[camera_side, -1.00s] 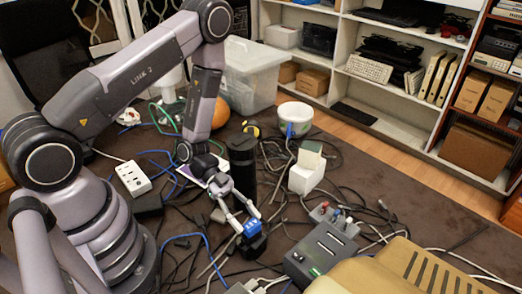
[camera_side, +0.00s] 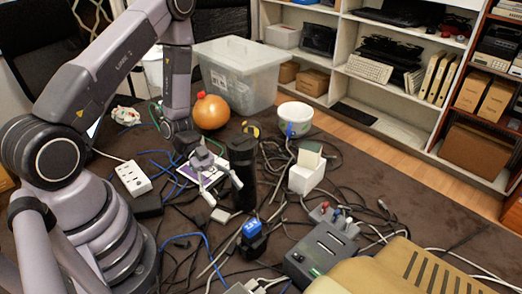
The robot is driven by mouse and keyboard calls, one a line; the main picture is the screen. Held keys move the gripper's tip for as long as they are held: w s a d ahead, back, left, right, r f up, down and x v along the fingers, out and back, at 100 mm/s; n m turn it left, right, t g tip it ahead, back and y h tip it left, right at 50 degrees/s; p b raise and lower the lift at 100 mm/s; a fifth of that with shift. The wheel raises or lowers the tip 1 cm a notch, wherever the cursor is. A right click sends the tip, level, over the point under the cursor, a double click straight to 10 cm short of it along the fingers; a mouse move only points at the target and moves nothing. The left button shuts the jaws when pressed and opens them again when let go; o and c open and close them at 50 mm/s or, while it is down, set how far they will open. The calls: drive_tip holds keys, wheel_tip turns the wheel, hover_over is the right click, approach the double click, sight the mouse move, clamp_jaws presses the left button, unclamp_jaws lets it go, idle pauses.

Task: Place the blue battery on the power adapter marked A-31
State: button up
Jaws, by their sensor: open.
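The blue battery (camera_side: 251,227) sits upright on top of a black block (camera_side: 253,246), which I take to be the power adapter, on the dark carpet. White marks show on the battery's face, but they are too small to read surely, and I cannot make out A-31 on the black block. My gripper (camera_side: 217,187) is open and empty. It is behind and to the left of the battery, clear of it, with its fingers pointing down.
A tall black cylinder (camera_side: 243,172) stands close to the right of my gripper. A white power strip (camera_side: 133,179) lies to the left. A grey device (camera_side: 321,252) with slots stands to the right of the battery. Loose cables cover much of the carpet.

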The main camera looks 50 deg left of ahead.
drive_tip(key=shift+v, duration=2.4)
